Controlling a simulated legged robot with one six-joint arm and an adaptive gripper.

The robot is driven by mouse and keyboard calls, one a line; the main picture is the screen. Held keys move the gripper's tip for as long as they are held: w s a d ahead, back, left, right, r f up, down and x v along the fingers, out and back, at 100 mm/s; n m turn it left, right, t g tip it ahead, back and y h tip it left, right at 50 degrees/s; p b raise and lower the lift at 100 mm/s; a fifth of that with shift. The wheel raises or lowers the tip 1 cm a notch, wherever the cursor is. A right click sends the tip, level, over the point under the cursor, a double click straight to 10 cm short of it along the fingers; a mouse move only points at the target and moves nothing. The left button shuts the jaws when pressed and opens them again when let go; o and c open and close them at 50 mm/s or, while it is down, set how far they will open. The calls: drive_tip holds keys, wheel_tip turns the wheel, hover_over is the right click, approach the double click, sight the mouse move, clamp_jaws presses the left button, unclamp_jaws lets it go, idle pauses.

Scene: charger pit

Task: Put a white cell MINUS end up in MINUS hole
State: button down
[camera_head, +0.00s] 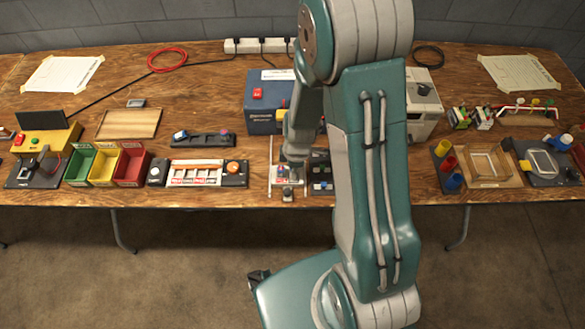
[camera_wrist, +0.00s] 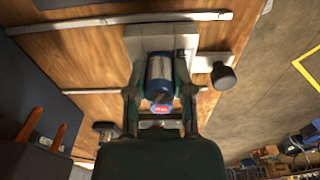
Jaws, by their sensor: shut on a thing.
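My gripper (camera_wrist: 160,98) shows in the wrist view with a dark finger on each side of a short cylinder. In the head view my gripper (camera_head: 291,162) is low over a small pale fixture (camera_head: 282,181) at the table's front. The MINUS mark and hole cannot be made out.
A dark knob (camera_wrist: 222,77) sticks out beside the block. A dark tray (camera_head: 321,186) stands right of the fixture, and a blue box (camera_head: 257,105) behind it.

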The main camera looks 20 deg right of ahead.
idle(0.6)
drive_tip(key=shift+c, duration=2)
unclamp_jaws()
drive_tip(key=shift+r, duration=3.5)
